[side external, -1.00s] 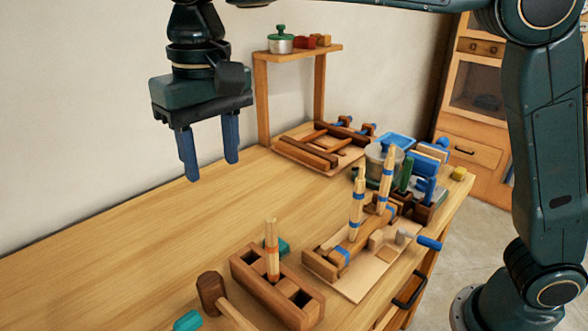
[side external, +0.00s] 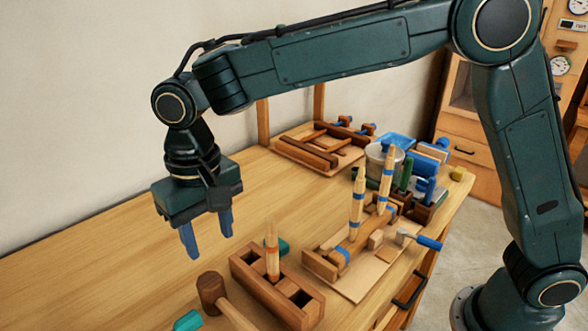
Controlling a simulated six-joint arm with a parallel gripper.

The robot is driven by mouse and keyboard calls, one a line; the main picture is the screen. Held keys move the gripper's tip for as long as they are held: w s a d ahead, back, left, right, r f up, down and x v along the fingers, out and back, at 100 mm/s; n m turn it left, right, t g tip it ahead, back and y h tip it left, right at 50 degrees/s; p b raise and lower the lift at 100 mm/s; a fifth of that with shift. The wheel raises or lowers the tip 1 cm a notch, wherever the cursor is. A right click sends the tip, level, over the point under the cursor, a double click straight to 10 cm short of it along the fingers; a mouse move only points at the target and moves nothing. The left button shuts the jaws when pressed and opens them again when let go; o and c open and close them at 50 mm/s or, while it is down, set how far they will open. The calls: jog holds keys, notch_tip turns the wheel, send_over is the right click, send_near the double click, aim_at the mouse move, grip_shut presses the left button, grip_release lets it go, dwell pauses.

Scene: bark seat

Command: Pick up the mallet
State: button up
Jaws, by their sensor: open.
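The mallet (side external: 212,292) has a dark brown round head and a pale wooden handle (side external: 238,318). It lies near the bottom edge of the side view, and the handle's end is cut off by the frame. My gripper (side external: 207,246) points down with its two blue fingers apart and nothing between them. It is above the bench, a little above the mallet's head in the picture and apart from it.
A dark wooden block (side external: 278,286) with square holes and an upright pale peg (side external: 271,250) stands right of the mallet. A teal object (side external: 188,321) lies to its left. A board (side external: 362,283) with clamped legs is farther right. The bench (side external: 110,265) is clear at left.

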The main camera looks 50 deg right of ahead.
send_over(224, 303)
notch_tip(224, 303, down, 5)
jog(key=shift+f, duration=0.15)
jog(key=shift+f, duration=0.1)
jog(key=shift+f, duration=4.15)
jog(key=shift+f, duration=2.6)
grip_shut()
